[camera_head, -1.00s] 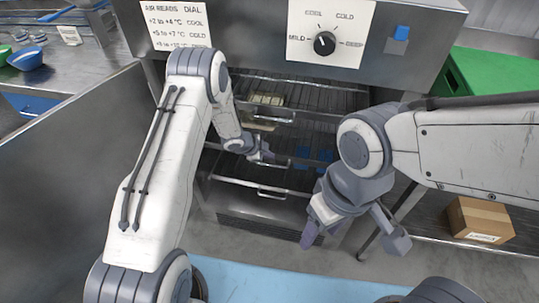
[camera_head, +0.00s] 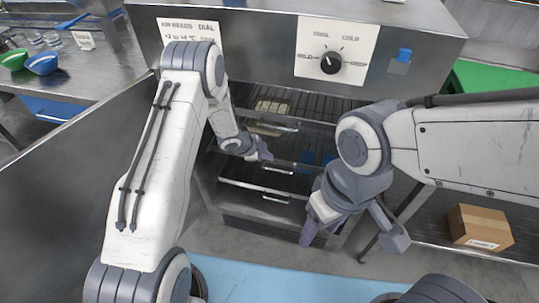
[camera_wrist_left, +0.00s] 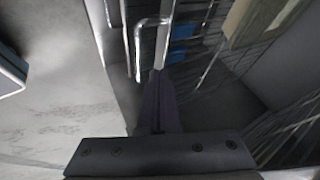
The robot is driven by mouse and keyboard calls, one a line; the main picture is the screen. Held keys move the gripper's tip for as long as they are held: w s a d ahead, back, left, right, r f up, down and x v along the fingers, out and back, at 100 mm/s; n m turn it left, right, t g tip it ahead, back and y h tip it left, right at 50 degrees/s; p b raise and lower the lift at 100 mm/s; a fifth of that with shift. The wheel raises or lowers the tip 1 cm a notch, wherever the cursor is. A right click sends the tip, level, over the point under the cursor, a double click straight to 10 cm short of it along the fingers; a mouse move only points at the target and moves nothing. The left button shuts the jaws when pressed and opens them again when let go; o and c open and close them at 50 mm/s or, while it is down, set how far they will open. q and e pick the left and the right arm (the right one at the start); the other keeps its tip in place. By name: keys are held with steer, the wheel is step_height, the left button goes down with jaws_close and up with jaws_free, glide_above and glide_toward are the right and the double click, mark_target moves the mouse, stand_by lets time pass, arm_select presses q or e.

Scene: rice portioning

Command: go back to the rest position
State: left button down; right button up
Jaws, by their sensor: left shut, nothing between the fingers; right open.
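My left gripper (camera_head: 264,154) is shut and empty, at the front of the open cabinet's wire shelves (camera_head: 262,190). In the left wrist view its closed fingers (camera_wrist_left: 158,100) point at a metal shelf handle (camera_wrist_left: 140,45); I cannot tell whether they touch it. My right gripper (camera_head: 352,238) is open and empty, hanging in front of the cabinet's lower right side, apart from the shelves. My left forearm hides part of the cabinet's left side and the printed sign.
The cabinet (camera_head: 250,30) has a dial (camera_head: 330,64) on its front. Its open door (camera_head: 75,180) stands at left. Pale blocks (camera_head: 272,107) lie on the upper shelf, and blue items (camera_head: 307,158) sit lower. A cardboard box (camera_head: 480,226) is at right. A blue bowl (camera_head: 42,64) stands on the left counter.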

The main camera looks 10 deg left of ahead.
arm_select(q)
steer(key=p+v, duration=0.1)
steer(key=v, duration=0.3)
steer(key=shift+s+p, duration=0.1)
steer(key=shift+p, duration=0.3)
arm_select(e)
steer(key=r, duration=0.2)
steer(key=shift+s+a+r, duration=0.25)
steer(key=shift+a+r, duration=0.05)
steer(key=shift+r, duration=0.1)
